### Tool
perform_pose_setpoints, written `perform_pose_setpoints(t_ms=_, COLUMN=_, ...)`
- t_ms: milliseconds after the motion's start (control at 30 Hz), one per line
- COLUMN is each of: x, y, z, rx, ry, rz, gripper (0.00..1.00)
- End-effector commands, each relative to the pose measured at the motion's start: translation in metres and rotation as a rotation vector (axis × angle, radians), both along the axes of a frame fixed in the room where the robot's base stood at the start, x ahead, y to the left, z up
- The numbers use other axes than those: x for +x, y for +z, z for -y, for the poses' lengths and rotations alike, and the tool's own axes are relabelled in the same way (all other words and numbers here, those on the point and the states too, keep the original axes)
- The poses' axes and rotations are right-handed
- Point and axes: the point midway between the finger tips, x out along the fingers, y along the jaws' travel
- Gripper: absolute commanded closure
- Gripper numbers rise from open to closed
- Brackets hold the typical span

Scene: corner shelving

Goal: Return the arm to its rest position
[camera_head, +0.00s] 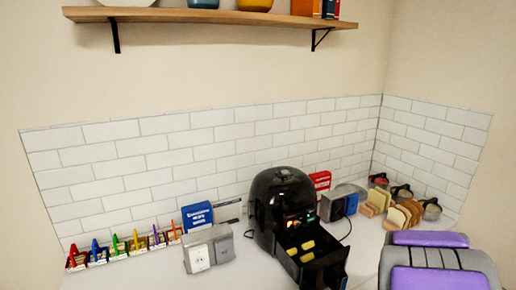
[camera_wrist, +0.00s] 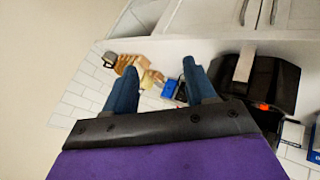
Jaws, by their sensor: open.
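My gripper (camera_wrist: 160,68) shows in the wrist view with its two blue fingers spread apart and nothing between them. Its fingertips do not show in the head view. My purple and grey arm (camera_head: 437,262) fills the lower right corner of the head view, in front of the counter.
A black air fryer (camera_head: 280,197) stands on the white counter with its drawer (camera_head: 320,262) pulled out and yellow pieces inside. Bread slices (camera_head: 402,214), grey outlet boxes (camera_head: 209,250) and coloured racks (camera_head: 117,246) line the tiled wall. A wooden shelf (camera_head: 210,16) hangs above.

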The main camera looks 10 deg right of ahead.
Motion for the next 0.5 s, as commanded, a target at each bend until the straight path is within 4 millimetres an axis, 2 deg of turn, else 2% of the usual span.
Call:
perform_pose_setpoints(t_ms=67, x=-0.015, y=0.016, z=-0.026, rx=0.021, ry=-0.055, rz=-0.036, gripper=0.45)
perform_pose_setpoints(t_ms=267, x=-0.073, y=0.033, z=-0.102, rx=0.143, ry=-0.176, rz=-0.166, gripper=0.45)
perform_pose_setpoints(t_ms=367, x=-0.109, y=0.036, z=-0.149, rx=0.228, ry=-0.206, rz=-0.251, gripper=0.45)
perform_pose_setpoints(t_ms=500, x=-0.168, y=0.038, z=-0.219, rx=0.355, ry=-0.208, rz=-0.398, gripper=0.45)
